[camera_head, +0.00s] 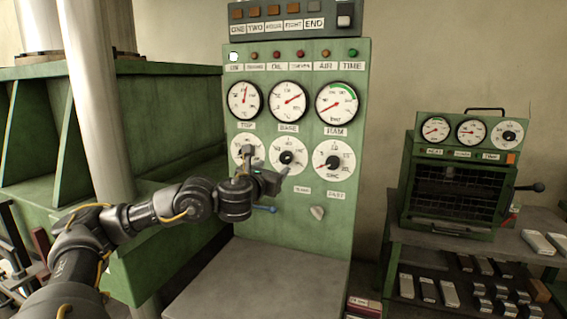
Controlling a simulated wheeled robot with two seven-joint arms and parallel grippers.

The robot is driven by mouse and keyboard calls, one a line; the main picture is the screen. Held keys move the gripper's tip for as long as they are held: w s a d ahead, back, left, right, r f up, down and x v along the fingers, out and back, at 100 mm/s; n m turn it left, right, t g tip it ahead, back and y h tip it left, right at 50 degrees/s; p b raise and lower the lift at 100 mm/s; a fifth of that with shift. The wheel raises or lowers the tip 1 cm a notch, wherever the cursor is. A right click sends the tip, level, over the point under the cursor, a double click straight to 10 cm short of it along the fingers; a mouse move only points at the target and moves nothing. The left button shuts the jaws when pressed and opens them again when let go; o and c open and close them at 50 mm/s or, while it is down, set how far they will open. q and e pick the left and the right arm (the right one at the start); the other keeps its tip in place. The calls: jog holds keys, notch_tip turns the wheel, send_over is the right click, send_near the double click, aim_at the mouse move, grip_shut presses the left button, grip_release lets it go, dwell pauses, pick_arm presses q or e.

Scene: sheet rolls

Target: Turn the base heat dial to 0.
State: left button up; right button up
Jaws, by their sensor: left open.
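The base dial (297,157) is a round white dial with a black centre knob, below the BASE label in the middle of the green panel's lower row. My left gripper (280,175) is in front of the panel at the dial's lower left, and its jaws are open. It hides part of the dial's lower edge. The picture does not show clearly whether a fingertip touches the dial. The number at the dial's pointer is too small to read. My right gripper is not in view.
A similar dial (243,146) on the left is partly hidden by my left gripper; another (334,161) is on the right. A grey ledge (265,285) juts out below. A green oven (455,185) stands right.

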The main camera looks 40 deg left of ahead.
aim_at(285, 159)
pick_arm(q)
jog(key=x, duration=0.7)
jog(key=shift+w+p, duration=0.2)
jog(key=shift+p, duration=0.15)
jog(key=shift+w+a, duration=0.15)
jog(key=shift+w, duration=0.4)
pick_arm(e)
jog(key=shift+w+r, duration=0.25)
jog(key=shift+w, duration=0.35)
pick_arm(q)
jog(key=c, duration=1)
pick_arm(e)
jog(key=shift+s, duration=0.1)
